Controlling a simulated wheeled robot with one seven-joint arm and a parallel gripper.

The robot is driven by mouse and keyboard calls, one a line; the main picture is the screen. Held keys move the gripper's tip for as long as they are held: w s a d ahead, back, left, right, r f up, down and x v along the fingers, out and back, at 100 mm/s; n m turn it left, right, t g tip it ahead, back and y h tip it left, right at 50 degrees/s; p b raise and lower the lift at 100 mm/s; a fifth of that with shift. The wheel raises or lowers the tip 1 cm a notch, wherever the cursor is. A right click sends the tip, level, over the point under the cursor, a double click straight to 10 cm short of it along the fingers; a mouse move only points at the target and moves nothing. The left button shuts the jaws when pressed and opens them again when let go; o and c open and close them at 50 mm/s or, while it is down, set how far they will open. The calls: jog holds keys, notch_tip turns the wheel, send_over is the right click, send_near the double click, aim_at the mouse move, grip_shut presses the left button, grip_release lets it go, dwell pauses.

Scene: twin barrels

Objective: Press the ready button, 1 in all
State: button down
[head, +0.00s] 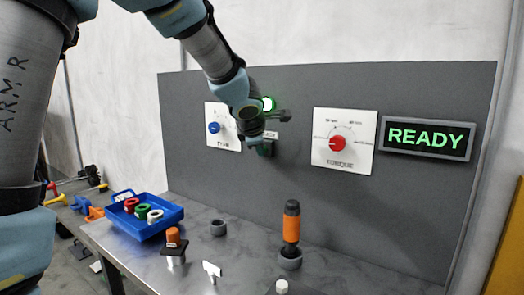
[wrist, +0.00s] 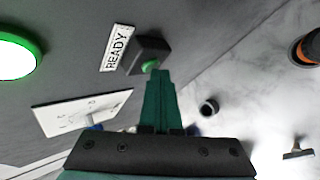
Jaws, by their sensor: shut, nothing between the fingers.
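The ready button (wrist: 150,66) is a small green cap on a dark box (wrist: 153,50) on the grey panel, beside a white READY label (wrist: 118,48). My gripper (wrist: 160,73) is shut and empty, its green fingers pointing at the panel. In the wrist view the fingertips are right at the button's edge and cover part of it. I cannot tell whether they touch it. In the head view my wrist is in front of the panel and the button's cap cannot be made out. A lit sign (head: 428,139) reads READY in green.
A green-rimmed lamp (wrist: 14,50) glows on the panel above the label. Two dial plates, one with a blue knob (head: 214,127) and one with a red knob (head: 338,143), flank my wrist. On the bench below stand a blue tray (head: 150,226) and an orange-banded tool (head: 291,225).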

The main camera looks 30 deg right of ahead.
jog(key=shift+s+a, duration=0.1)
jog(key=shift+a, duration=0.05)
jog(key=shift+s+a, duration=0.35)
jog(key=shift+a, duration=0.3)
jog(key=shift+a, duration=0.1)
jog(key=s+a, duration=0.1)
jog(key=a, duration=0.1)
jog(key=s+a, duration=0.1)
jog(key=a, duration=0.1)
jog(key=shift+s+a, duration=0.1)
jog(key=shift+s, duration=0.1)
dwell(0.9)
